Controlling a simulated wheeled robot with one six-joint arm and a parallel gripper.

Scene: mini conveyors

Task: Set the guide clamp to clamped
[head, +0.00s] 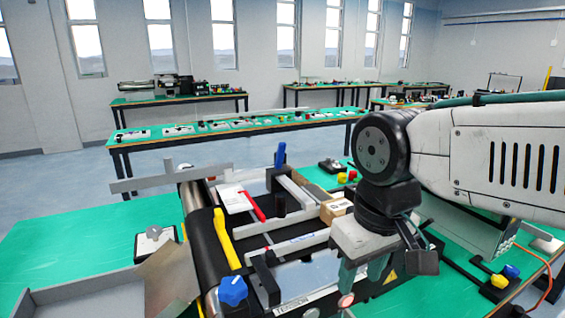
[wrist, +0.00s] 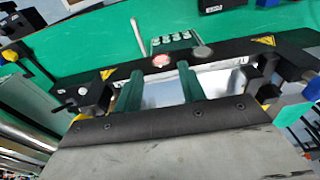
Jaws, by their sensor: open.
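The mini conveyor (head: 207,250) stands on the green table, with grey guide rails across it. A yellow lever (head: 225,240), a red lever (head: 253,206), an upright blue lever (head: 280,155) and a blue knob (head: 233,291) are on it. I cannot tell which one is the guide clamp, nor its setting. My gripper (head: 361,276) is open and empty at the right of the conveyor, clear of these levers. In the wrist view its green fingers (wrist: 159,88) point toward the conveyor's black side frame (wrist: 130,72), with a red button (wrist: 161,60) and a grey button (wrist: 201,52).
A cardboard box (head: 335,209) and a white card (head: 235,199) lie on the conveyor. A grey tray (head: 85,298) is at front left. A control box (head: 465,228) stands right of my gripper. The green table (head: 75,240) is mostly clear at left.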

